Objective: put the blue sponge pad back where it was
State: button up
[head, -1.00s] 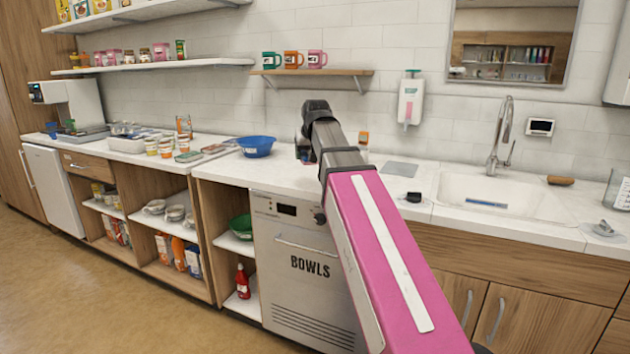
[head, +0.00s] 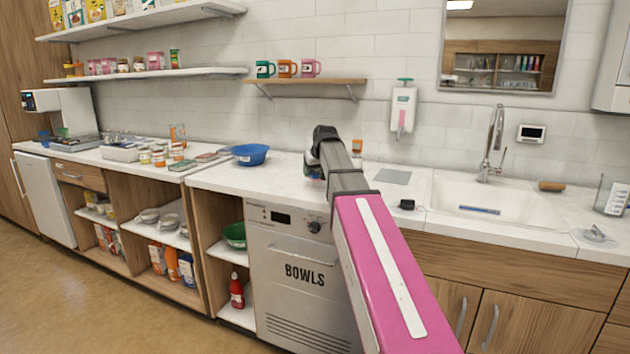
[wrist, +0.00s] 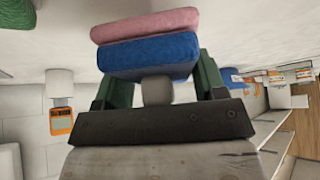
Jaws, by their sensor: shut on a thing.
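The blue sponge pad (wrist: 150,56) is in the wrist view, between the dark green fingers of my gripper (wrist: 158,80). A pink pad (wrist: 146,25) lies flat along the blue pad's far side in that view; I cannot tell whether the two are joined. My gripper is shut on the blue pad. In the head view my arm's end (head: 326,140) is over the counter, left of the sink, and hides most of the gripper and pad.
A blue bowl (head: 250,154) stands left of my arm on the white counter (head: 270,180). A grey mat (head: 392,177) and a small black item (head: 407,204) lie to its right, before the sink (head: 490,202). A mug shelf (head: 300,81) hangs above.

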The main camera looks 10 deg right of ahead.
jog(key=shift+f, duration=1.8)
jog(key=o, duration=1)
jog(key=shift+f, duration=0.1)
jog(key=shift+c, duration=0.2)
jog(key=v, duration=1.2)
jog(key=shift+s, duration=0.1)
